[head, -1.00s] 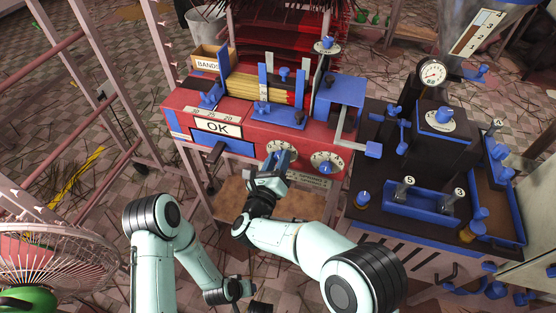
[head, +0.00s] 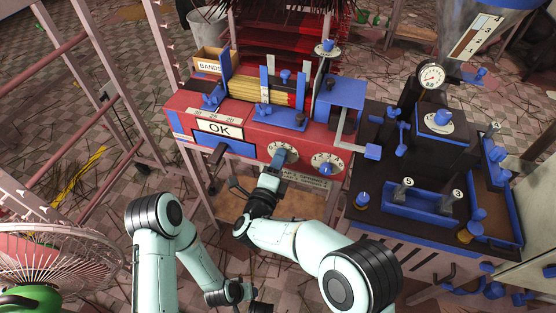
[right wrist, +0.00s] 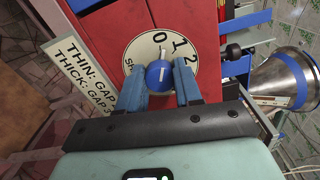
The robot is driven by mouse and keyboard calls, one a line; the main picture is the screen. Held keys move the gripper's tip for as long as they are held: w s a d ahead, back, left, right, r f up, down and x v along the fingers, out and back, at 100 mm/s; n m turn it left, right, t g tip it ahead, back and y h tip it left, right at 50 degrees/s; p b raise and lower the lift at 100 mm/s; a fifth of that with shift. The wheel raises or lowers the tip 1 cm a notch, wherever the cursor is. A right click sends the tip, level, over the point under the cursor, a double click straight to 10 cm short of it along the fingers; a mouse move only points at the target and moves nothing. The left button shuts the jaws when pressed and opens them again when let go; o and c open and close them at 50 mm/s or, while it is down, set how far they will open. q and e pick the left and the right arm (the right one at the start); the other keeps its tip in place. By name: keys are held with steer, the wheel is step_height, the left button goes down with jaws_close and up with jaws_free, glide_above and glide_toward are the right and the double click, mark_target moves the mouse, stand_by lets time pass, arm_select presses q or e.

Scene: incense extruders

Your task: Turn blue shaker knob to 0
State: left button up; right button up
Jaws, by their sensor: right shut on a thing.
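The blue shaker knob (right wrist: 159,74) sits at the middle of a round white dial (right wrist: 133,53) marked 0, 1 and 2, with further lettering partly hidden. Its pale pointer is directed up, close to the 0. My right gripper (right wrist: 160,82) is shut on the knob, one blue finger on each side. In the head view the right gripper (head: 279,161) reaches the left of two dials on the red machine front and hides most of the knob. My left gripper (head: 259,307) is low at the bottom edge, away from the machine; its fingers cannot be made out.
A second dial (head: 327,163) is just right of the gripped one. A lever with a blue handle (head: 372,152) juts out farther right. An OK display (head: 219,128) is at the left. A dark workstation (head: 375,190) with several knobs stands at the right, and a fan (head: 50,262) at lower left.

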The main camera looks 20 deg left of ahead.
arm_select(q)
steer(key=shift+s+d+r, duration=0.15)
steer(key=shift+s+r, duration=0.05)
steer(key=shift+s, duration=0.1)
arm_select(e)
steer(key=shift+n, duration=0.6)
arm_select(q)
steer(key=shift+s, duration=0.1)
arm_select(e)
steer(key=o, duration=1)
steer(key=shift+o, duration=0.2)
arm_select(q)
steer(key=shift+s+d+r+g+p, duration=0.4)
steer(key=shift+s+d+r+p, duration=0.15)
steer(key=shift+s+r+p, duration=0.25)
arm_select(e)
steer(key=s, duration=1.3)
steer(key=shift+s+a, duration=0.2)
arm_select(q)
steer(key=shift+s+f, duration=0.1)
